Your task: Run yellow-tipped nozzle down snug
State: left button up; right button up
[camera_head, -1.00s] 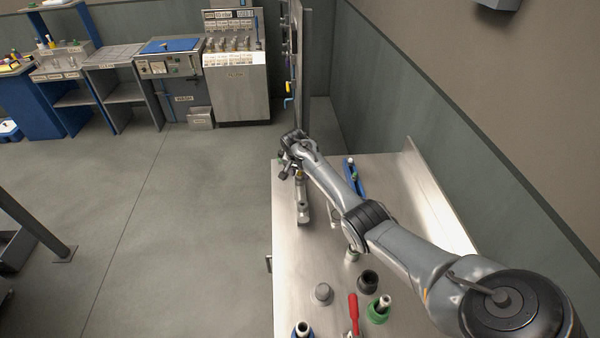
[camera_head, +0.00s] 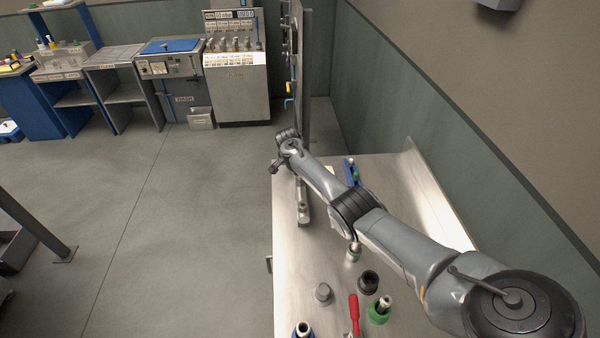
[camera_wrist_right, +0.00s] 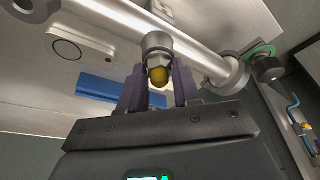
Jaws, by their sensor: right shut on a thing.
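The yellow-tipped nozzle (camera_wrist_right: 159,74) shows in the right wrist view, with a pale metal collar behind its yellow end. It is at a ring-like fitting on a shiny metal pipe (camera_wrist_right: 185,47). My right gripper (camera_wrist_right: 161,84) is shut on the nozzle, one purple finger on each side. How far the nozzle is seated cannot be told. In the head view my right arm reaches over the bench to its far left edge, beside a metal fixture (camera_head: 303,212); the nozzle cannot be made out there. My left gripper is not in view.
The metal bench (camera_head: 300,260) holds a grey knob (camera_head: 323,293), a black cup (camera_head: 368,282), a green-based fitting (camera_head: 379,312) and a red-handled tool (camera_head: 354,308) at the near end. A blue holder (camera_head: 352,172) stands beyond my forearm. An upright panel (camera_head: 303,70) rises behind the bench.

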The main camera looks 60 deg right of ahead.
jog(key=shift+m+g, duration=0.3)
jog(key=shift+m, duration=0.8)
jog(key=o, duration=0.6)
jog(key=shift+n, duration=0.3)
jog(key=n+t, duration=0.1)
jog(key=n, duration=0.3)
jog(key=shift+s+f, duration=0.1)
jog(key=shift+n+t, duration=0.5)
jog(key=shift+n, duration=0.8)
